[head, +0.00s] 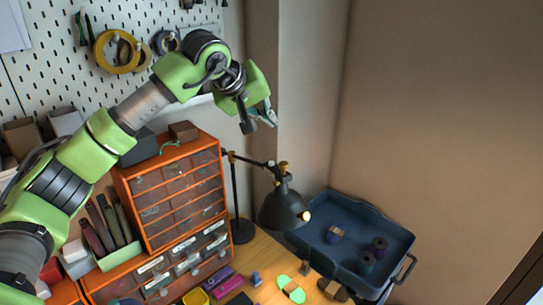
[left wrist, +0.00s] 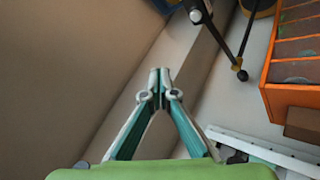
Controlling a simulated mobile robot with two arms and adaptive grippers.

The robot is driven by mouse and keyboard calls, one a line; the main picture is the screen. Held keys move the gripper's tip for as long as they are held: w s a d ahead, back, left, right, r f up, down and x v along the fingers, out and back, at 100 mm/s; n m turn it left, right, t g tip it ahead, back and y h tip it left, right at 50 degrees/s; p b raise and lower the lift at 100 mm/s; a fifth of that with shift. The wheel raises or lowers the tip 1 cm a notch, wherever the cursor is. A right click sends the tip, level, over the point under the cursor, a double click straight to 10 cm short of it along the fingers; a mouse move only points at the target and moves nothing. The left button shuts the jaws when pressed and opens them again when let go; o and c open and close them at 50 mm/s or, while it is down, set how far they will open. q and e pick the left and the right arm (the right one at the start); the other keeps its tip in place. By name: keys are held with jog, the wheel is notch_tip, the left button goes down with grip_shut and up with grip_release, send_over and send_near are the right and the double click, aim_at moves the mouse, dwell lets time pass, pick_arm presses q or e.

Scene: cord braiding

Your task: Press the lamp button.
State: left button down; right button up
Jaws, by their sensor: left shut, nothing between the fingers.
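The black desk lamp (head: 283,208) stands at the right end of the desk, its shade tilted down and its base beside the orange drawer cabinet. A small brass-coloured part sits on top of the shade; I cannot tell for sure which part is the button. Part of the lamp's dark arm shows at the top of the left wrist view (left wrist: 222,42). My left gripper (head: 268,117) is above the lamp's arm, apart from it, near the wall corner. In the left wrist view its fingertips (left wrist: 160,77) meet, with nothing between them. My right gripper is not in view.
The orange drawer cabinet (head: 170,190) stands left of the lamp, with dark boxes on top. A blue tray (head: 395,238) with spools is at the right. A pegboard (head: 50,65) with tape rolls hangs behind my left arm. Small coloured items lie at the desk's front.

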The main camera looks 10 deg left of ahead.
aim_at(269, 163)
pick_arm(q)
jog(key=f+b, duration=0.2)
jog(key=f, duration=0.1)
jog(key=shift+s+f+b, duration=0.2)
jog(key=shift+b, duration=0.15)
notch_tip(269, 163, down, 5)
jog(key=b, duration=0.3)
jog(key=shift+r, duration=0.2)
jog(key=shift+f+b, duration=0.4)
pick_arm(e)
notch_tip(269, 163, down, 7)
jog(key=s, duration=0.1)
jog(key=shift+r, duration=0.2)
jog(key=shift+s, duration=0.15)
pick_arm(q)
jog(key=shift+d, duration=0.1)
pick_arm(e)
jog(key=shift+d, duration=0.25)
pick_arm(q)
jog(key=shift+f, duration=0.35)
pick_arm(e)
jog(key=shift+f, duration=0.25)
